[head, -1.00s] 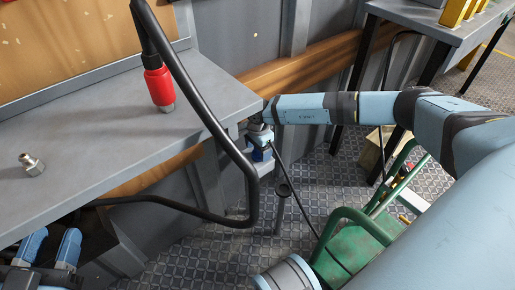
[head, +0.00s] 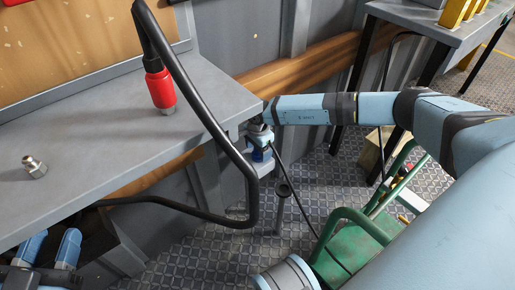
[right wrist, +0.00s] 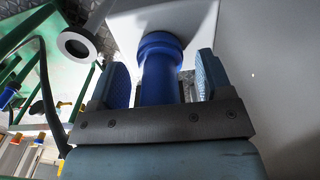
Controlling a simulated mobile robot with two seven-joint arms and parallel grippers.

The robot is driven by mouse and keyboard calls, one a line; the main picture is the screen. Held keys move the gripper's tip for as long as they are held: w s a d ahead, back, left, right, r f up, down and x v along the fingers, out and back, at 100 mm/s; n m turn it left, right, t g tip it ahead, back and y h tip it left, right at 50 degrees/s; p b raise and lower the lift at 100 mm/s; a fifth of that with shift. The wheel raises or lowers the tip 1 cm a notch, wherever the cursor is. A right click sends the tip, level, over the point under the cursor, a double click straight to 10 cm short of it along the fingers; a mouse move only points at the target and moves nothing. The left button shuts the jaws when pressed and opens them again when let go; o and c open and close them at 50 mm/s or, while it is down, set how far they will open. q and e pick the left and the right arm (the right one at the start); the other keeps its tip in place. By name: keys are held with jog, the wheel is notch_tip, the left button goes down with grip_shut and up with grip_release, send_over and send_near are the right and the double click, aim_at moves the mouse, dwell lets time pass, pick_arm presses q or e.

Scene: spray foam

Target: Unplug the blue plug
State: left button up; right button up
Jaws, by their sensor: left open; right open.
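The blue plug (right wrist: 160,72) stands out from a light grey box (right wrist: 190,22) in the right wrist view. My right gripper (right wrist: 163,80) is open, with one blue finger pad on each side of the plug and a visible gap on both sides. In the head view, my right gripper (head: 260,146) is at the grey box (head: 262,170) beside the bench end and partly hides the plug (head: 259,156). My left gripper (head: 50,247) is open and empty at the lower left, below the bench.
A thick black hose (head: 205,110) with a red fitting (head: 160,88) hangs over the grey bench (head: 100,130) and loops down near my right gripper. A metal fitting (head: 35,167) lies on the bench. A green cart (head: 350,245) stands on the floor to the right.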

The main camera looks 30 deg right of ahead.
jog(key=shift+c, duration=0.4)
jog(key=c, duration=1.1)
jog(key=shift+c, duration=0.2)
jog(key=shift+r, duration=0.15)
jog(key=shift+r+p, duration=2.3)
jog(key=shift+r, duration=0.55)
